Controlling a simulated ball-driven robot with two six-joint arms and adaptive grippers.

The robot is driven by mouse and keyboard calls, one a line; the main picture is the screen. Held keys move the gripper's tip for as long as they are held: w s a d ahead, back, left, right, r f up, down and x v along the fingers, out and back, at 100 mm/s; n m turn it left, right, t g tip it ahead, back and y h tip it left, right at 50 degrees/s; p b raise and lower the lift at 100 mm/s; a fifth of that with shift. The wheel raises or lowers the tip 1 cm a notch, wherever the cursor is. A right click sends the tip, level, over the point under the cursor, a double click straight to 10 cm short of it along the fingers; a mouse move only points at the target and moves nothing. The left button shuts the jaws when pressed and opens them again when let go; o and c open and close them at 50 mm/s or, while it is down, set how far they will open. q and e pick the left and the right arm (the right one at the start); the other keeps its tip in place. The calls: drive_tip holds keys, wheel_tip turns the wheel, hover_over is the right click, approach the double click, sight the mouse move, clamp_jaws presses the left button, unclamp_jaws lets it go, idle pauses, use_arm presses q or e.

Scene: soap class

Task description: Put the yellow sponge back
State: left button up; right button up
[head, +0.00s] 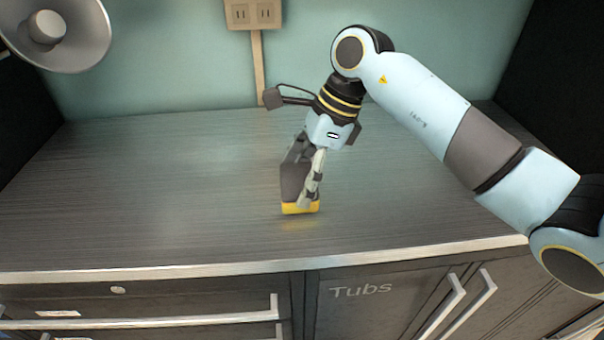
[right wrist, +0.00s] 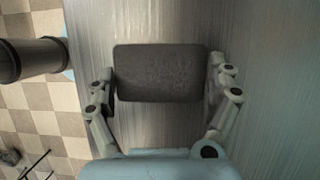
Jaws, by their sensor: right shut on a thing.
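The sponge has a yellow lower layer (head: 301,208) and a dark grey upper face (right wrist: 160,72). My right gripper (head: 303,194) is shut on the sponge, with one finger on each side of it in the right wrist view (right wrist: 162,85). The sponge is held over the grey counter (head: 150,190), near its front edge, yellow side down. A faint yellow reflection shows just below it. I cannot tell whether the sponge touches the counter. My left gripper is not in view.
Below the counter's pale front edge are a drawer (head: 200,305) and a cabinet door marked "Tubs" (head: 362,292). A wall outlet (head: 253,14) is at the back. A grey round dish-like thing (head: 75,30) is at upper left. The counter's left part is clear.

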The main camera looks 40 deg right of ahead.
drive_tip(key=shift+f, duration=0.45)
drive_tip(key=o, duration=0.8)
drive_tip(key=b+v, duration=0.2)
drive_tip(key=v, duration=1)
